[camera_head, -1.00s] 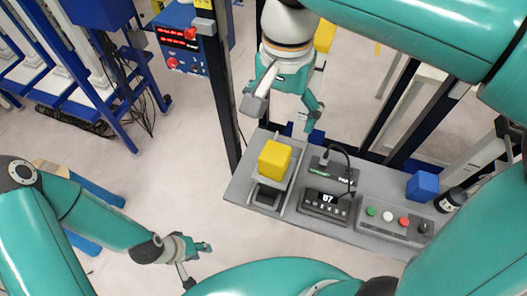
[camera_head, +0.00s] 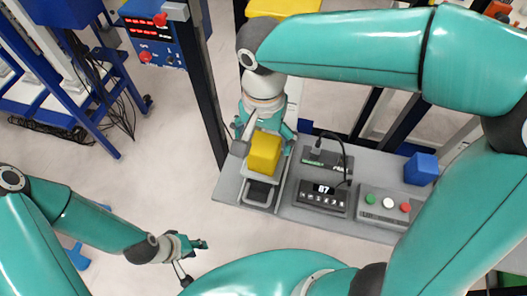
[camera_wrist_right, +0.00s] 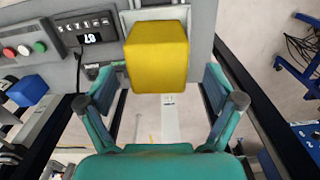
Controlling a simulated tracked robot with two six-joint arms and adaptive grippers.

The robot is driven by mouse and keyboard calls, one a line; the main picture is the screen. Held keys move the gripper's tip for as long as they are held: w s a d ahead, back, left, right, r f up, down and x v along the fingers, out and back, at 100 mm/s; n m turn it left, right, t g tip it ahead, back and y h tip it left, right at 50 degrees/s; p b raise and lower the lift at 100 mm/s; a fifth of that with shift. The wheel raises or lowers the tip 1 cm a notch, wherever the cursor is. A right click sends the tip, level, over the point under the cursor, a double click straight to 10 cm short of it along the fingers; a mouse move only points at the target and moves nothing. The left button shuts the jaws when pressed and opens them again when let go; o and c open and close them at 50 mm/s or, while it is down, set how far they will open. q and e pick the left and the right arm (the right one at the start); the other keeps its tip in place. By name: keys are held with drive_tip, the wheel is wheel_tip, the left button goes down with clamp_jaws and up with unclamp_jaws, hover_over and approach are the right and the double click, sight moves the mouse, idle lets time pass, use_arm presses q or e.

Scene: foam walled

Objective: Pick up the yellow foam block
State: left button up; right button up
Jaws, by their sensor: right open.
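The yellow foam block (camera_head: 265,152) sits on a small grey platform (camera_head: 258,190) at the left end of the grey bench panel. In the right wrist view the block (camera_wrist_right: 157,52) lies between and just beyond my two fingertips. My right gripper (camera_head: 264,138) is open, with a finger on either side of the block's far part; I cannot tell whether they touch it. It also shows open in the right wrist view (camera_wrist_right: 163,95). My left gripper (camera_head: 188,258) is low at the left, away from the block and apparently empty; its jaw opening is unclear.
A black device with a display (camera_head: 322,197) and a button box (camera_head: 385,207) stand right of the block. A blue cube (camera_head: 421,168) sits further right. A dark upright post (camera_head: 203,85) rises left of my right gripper. Open floor lies left of the panel.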

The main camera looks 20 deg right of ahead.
drive_tip(key=shift+s+f+p, duration=0.15)
drive_tip(key=shift+f+p, duration=0.15)
drive_tip(key=shift+f, duration=2.55)
drive_tip(key=c, duration=1.2)
